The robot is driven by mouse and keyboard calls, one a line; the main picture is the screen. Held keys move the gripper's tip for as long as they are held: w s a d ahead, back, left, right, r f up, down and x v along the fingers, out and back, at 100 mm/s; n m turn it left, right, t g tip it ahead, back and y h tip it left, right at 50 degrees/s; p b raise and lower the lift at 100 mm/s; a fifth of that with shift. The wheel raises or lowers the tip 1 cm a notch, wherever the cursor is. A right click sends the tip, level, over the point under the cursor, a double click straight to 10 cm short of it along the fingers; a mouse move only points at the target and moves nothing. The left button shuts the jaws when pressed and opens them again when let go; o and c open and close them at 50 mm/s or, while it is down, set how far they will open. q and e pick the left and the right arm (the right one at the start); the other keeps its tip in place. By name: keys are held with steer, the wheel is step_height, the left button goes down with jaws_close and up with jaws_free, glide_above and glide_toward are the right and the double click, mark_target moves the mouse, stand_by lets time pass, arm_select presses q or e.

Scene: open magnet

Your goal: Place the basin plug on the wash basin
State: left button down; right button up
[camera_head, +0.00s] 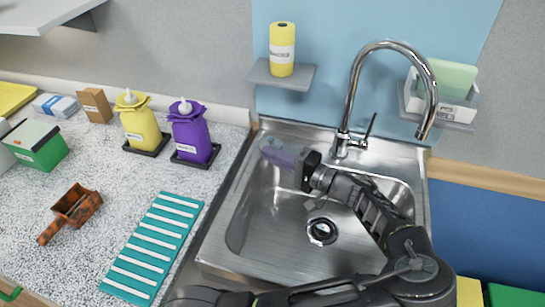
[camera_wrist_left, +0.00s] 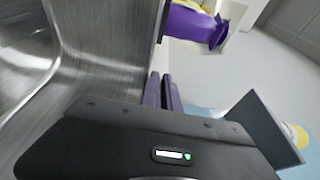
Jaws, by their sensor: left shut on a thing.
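The steel wash basin (camera_head: 245,222) is set into the counter, with its drain (camera_head: 322,231) at the bottom. My left gripper (camera_head: 272,147) is over the basin's back-left corner, its purple-grey fingers pointing left and back. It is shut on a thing. In the left wrist view its two fingers (camera_wrist_left: 162,92) stand nearly together, and what they hold is hidden. I cannot pick out the basin plug in either view. My right gripper is out of view.
The tall faucet (camera_head: 352,85) stands behind the basin, right of my gripper. A purple bottle (camera_head: 192,132) and a yellow bottle (camera_head: 138,122) stand left of the basin. A teal ribbed mat (camera_head: 150,250) and a brown scoop (camera_head: 72,208) lie on the counter.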

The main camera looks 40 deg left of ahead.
arm_select(q)
steer(key=shift+f, duration=0.5)
steer(key=shift+f, duration=0.1)
steer(key=shift+f, duration=0.15)
steer(key=c, duration=1.6)
jaws_free()
steer(key=d+b, duration=0.1)
steer(key=d, duration=0.6)
steer(key=shift+w+d+r+b, duration=0.2)
steer(key=shift+d+r+b, duration=0.05)
steer(key=shift+b, duration=0.05)
